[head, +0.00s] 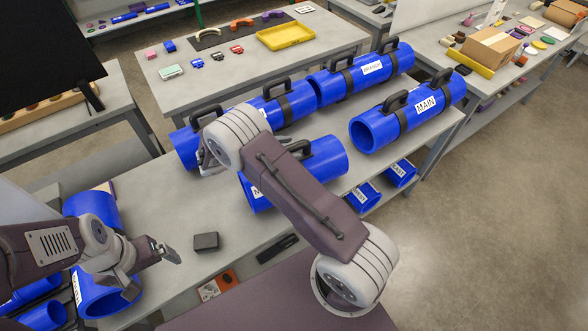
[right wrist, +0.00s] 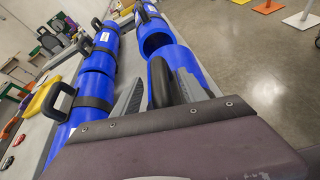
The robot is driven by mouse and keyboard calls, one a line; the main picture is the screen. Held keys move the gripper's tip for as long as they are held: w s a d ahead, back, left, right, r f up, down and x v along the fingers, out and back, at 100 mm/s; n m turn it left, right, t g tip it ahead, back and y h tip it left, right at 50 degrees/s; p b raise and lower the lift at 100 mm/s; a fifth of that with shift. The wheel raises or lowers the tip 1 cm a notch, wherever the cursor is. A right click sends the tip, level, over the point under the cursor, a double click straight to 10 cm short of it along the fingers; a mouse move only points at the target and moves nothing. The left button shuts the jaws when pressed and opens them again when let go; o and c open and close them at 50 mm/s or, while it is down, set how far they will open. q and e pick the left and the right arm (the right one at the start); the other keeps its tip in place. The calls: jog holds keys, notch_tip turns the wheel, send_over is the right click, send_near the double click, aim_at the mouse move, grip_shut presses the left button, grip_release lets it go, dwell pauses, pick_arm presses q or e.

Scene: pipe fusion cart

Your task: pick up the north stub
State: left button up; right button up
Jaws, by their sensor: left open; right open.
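Several blue pipe pieces with black clamps and handles lie on the grey table (head: 170,210); no label reads north, so I cannot tell which is the north stub. The back row has a left pipe (head: 181,146) and one labelled BRANCH (head: 398,58). In front are a middle pipe (head: 328,158), partly hidden by my arm, and one labelled MAIN (head: 370,131). My left gripper (head: 168,253) is open and empty.
A small dark block (head: 206,241) lies on the table near my left gripper. More blue pipes (head: 92,208) are at the left, and short ones (head: 363,197) sit on the lower shelf. A yellow tray (head: 286,35) is on the bench behind.

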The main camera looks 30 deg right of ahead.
jog(key=shift+w+a+f, duration=0.1)
grip_shut()
dwell(0.7)
dwell(0.6)
